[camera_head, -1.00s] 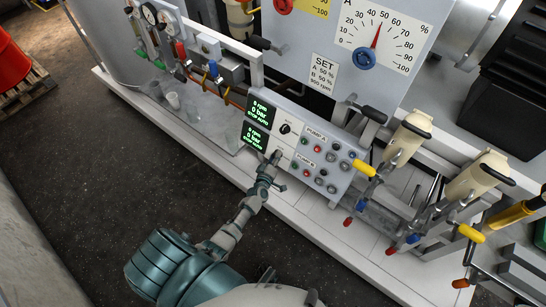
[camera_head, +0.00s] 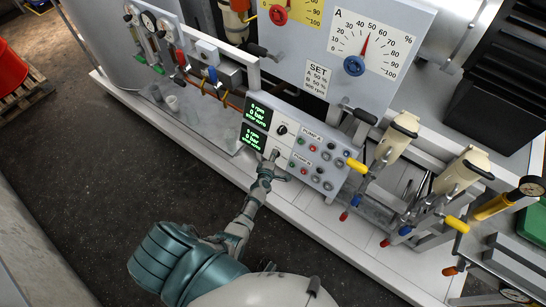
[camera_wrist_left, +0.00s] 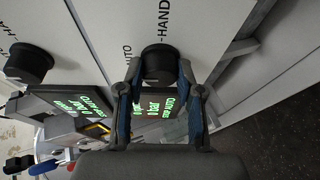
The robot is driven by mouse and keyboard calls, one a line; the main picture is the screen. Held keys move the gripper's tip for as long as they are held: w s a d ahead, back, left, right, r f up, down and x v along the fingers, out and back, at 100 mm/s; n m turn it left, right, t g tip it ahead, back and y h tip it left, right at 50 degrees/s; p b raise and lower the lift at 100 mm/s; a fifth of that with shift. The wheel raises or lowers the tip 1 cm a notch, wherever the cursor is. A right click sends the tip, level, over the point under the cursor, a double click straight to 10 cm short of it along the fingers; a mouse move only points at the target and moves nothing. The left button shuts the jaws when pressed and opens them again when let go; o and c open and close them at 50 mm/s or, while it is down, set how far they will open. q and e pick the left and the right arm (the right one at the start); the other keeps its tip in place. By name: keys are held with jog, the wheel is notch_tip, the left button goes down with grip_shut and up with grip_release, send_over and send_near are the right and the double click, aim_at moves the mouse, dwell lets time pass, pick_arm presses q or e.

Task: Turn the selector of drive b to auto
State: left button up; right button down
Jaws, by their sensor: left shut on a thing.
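The control panel (camera_head: 325,148) carries two black selector knobs beside two green-lettered screens. The upper selector (camera_head: 283,130) is free; it is the left knob (camera_wrist_left: 28,62) in the left wrist view. My left gripper (camera_head: 269,166) is at the lower selector (camera_head: 276,155), drive b's by its place in the pump B row. In the left wrist view my gripper (camera_wrist_left: 160,72) is shut with a finger on each side of that round black knob (camera_wrist_left: 160,60). The words HAND, 0 and AUTO are printed around it. The knob's pointer is hard to make out.
Several buttons and lamps sit right of the selectors. A yellow-ended handle (camera_head: 357,166) sticks out at the panel's right end. Cream-coloured pumps (camera_head: 398,138) and coloured levers stand further right. The dark floor (camera_head: 90,190) in front is clear.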

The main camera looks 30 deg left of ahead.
pick_arm(q)
jog(key=shift+s+d+f, duration=0.1)
jog(key=shift+s+f, duration=0.05)
jog(key=shift+f, duration=0.1)
jog(key=o, duration=1)
jog(key=shift+o, duration=0.8)
jog(key=shift+r, duration=0.1)
jog(key=v, duration=1.1)
jog(key=shift+s+r, duration=0.15)
jog(key=shift+s, duration=0.2)
